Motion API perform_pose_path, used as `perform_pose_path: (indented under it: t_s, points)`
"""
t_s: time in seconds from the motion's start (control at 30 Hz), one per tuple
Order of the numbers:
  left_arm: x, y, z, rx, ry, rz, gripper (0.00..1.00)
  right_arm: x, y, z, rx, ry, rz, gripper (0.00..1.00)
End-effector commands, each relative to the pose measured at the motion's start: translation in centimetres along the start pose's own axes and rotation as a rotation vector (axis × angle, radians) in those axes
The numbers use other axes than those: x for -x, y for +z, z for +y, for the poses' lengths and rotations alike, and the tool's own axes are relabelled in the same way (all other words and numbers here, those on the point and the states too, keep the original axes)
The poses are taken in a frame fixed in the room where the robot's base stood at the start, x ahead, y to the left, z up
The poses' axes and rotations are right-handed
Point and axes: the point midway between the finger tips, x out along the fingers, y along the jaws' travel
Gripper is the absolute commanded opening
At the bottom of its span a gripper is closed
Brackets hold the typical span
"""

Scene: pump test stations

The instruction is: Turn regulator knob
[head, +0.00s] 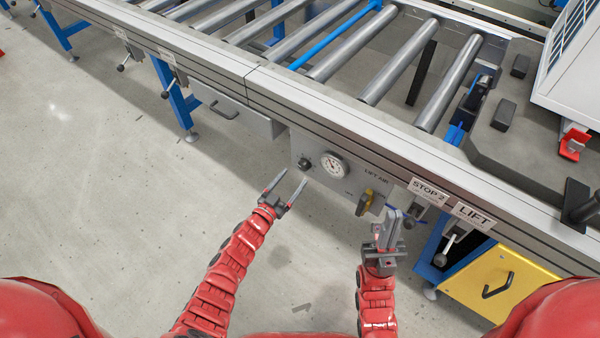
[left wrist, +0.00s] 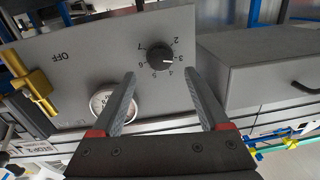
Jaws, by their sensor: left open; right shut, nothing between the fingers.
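The regulator knob (head: 305,164) is a small black dial on the grey panel (head: 352,190) under the conveyor. In the left wrist view the knob (left wrist: 160,56) has a white pointer line and numbers around it. My left gripper (head: 287,184) is open and empty, just in front of and below the knob. In the left wrist view its fingers (left wrist: 160,98) stand apart, with the knob beyond and between them. I see no contact with the knob. My right gripper (head: 388,226) is shut and empty, in front of the panel's right side.
A round gauge (head: 333,165) sits right beside the knob. A grey drawer (head: 232,112) hangs to the left. STOP 2 (head: 428,191) and LIFT (head: 473,216) labels mark levers at right.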

Motion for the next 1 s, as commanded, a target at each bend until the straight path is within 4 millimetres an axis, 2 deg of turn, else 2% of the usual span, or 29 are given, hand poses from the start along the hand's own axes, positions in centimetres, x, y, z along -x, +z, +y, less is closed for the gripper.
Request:
perform_pose_path:
  t_s: [0.1,0.3,0.7,1.0]
  points:
    - [-2.4,0.3,0.0,0.001,-0.001,0.0,0.78,0.9,0.0,0.0,0.003,-0.011,0.008,0.0]
    - [-4.7,0.2,0.0,0.001,-0.001,-0.002,0.78,1.5,-0.1,0.0,0.007,-0.023,0.016,0.0]
    - [-5.2,0.2,0.0,0.001,-0.001,-0.003,0.78,1.5,-0.1,0.0,0.008,-0.026,0.02,0.0]
    - [-5.2,0.2,0.0,0.001,-0.001,-0.003,0.24,1.5,-0.1,0.0,0.008,-0.026,0.02,0.0]
